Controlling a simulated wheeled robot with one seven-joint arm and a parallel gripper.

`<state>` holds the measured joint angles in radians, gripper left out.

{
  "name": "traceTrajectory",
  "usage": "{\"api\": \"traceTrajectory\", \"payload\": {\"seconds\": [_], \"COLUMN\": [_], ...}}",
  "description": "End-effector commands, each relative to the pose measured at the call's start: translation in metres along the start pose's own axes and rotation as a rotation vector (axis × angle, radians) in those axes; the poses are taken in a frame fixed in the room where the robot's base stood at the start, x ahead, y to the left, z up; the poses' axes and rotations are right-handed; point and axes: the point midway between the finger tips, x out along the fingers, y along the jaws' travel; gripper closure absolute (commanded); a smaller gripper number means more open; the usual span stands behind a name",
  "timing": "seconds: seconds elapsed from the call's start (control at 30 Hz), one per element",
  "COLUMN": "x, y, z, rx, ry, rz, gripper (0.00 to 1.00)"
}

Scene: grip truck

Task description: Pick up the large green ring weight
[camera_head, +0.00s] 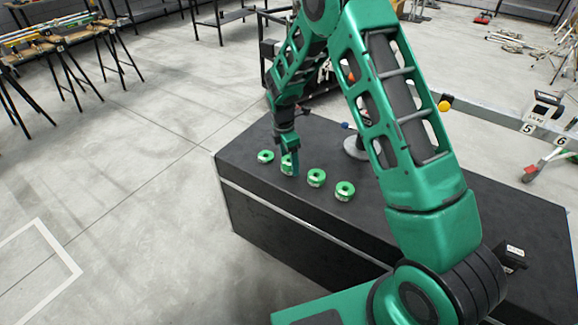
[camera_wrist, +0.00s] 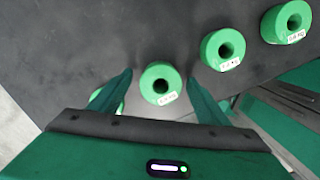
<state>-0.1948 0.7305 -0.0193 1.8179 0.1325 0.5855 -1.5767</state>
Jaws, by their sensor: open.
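Several green ring weights stand in a row on the dark box top. The far-right ring (camera_head: 337,190) looks biggest in the head view; it also shows at the top right of the wrist view (camera_wrist: 272,25). To its left is a second ring (camera_head: 311,180), also in the wrist view (camera_wrist: 209,48). My gripper (camera_wrist: 159,77) is open, its fingers on either side of a third ring (camera_wrist: 147,78), with gaps visible. A leftmost ring (camera_head: 261,157) is mostly hidden behind my left finger in the wrist view. Labels are too small to read.
The rings stand near the long front edge of the black box (camera_head: 300,220). A round grey base (camera_head: 355,148) stands behind them, partly hidden by my arm. Trestle tables (camera_head: 60,45) are at the upper left. The floor to the left is clear.

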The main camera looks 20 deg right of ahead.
Motion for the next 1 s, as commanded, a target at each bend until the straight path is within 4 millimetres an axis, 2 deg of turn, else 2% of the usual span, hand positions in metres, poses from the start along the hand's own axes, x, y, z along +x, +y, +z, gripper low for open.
{"api": "traceTrajectory", "payload": {"seconds": [0.27, 0.4, 0.5, 0.8, 1.0], "x": [0.005, 0.005, 0.005, 0.002, -0.015], "y": [0.000, 0.000, 0.000, 0.001, 0.002], "z": [0.000, 0.000, 0.000, 0.000, 0.002], "rx": [0.000, 0.000, 0.000, 0.001, 0.000], "ry": [0.000, 0.000, 0.000, 0.000, 0.000], "rz": [0.001, 0.001, 0.001, 0.004, 0.005], "gripper": [0.30, 0.64, 0.84, 0.83, 0.83]}}
